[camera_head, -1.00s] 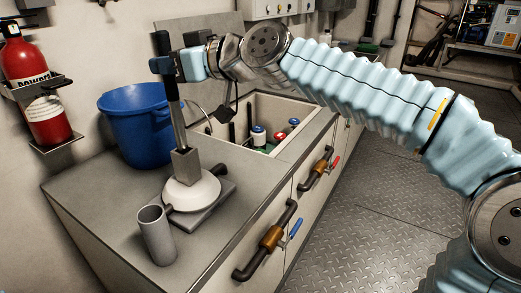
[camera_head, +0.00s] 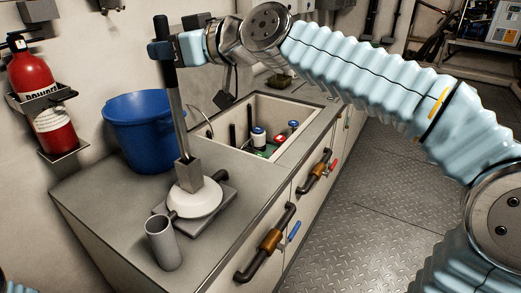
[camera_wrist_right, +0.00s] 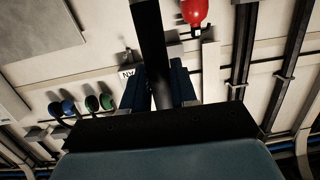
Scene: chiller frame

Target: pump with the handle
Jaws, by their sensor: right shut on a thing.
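The pump stands on the grey counter, with a round white base (camera_head: 194,199) and a metal socket (camera_head: 187,174). Its long handle (camera_head: 176,105) rises from the socket, leaning slightly left toward its dark top. My right gripper (camera_head: 163,53) is shut around the handle near its top. In the right wrist view, the dark handle (camera_wrist_right: 151,40) passes between the two fingers of the right gripper (camera_wrist_right: 158,85). My left gripper is not in view; a bit of light-blue arm sleeve shows at the bottom left corner of the head view.
A grey open cylinder (camera_head: 163,243) stands in front of the pump. A blue bucket (camera_head: 142,132) is behind it, left. A sink-like recess (camera_head: 302,128) holds coloured caps. Pipes with valves (camera_head: 271,240) line the counter front. A red extinguisher (camera_head: 38,85) hangs on the wall.

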